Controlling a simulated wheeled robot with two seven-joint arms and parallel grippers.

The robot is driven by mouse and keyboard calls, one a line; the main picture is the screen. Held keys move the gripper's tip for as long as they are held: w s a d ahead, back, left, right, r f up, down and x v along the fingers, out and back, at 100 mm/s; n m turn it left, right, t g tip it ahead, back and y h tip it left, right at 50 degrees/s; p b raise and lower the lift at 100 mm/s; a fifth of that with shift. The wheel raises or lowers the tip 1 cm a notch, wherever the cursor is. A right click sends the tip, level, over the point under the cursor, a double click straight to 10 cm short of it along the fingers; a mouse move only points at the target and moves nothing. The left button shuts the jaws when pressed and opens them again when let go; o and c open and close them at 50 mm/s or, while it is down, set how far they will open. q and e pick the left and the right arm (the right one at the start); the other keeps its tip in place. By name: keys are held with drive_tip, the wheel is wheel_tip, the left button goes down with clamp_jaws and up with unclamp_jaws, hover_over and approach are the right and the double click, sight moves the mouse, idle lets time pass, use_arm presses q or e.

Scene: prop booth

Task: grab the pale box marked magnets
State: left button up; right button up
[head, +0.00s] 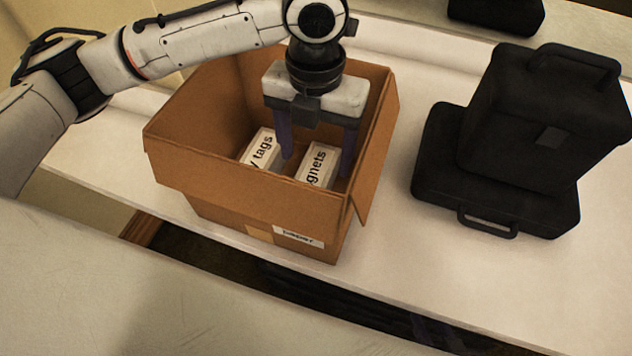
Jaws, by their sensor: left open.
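The pale box marked magnets (318,166) lies inside an open brown cardboard box (250,192), toward its right side. Only "gnets" of its label shows; its lower part is hidden by the cardboard wall. A second pale box, its label ending in "tags" (262,150), lies to its left. My left gripper (316,166) reaches down into the cardboard box from above. It is open, one finger left of the magnets box and the other to its right. I cannot tell whether either finger touches it. My right gripper is not in view.
The cardboard box stands on a white table (390,255) with its flaps open and a small label on its front. Black cases (540,115) are stacked to the right. A dark gap runs along the table's front edge.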

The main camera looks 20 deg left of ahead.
sight(313, 175)
use_arm(q)
drive_tip(key=f, duration=0.7)
drive_tip(key=shift+a+f, duration=0.15)
drive_tip(key=shift+a, duration=0.1)
drive_tip(key=shift+c, duration=0.5)
drive_tip(key=c, duration=1.3)
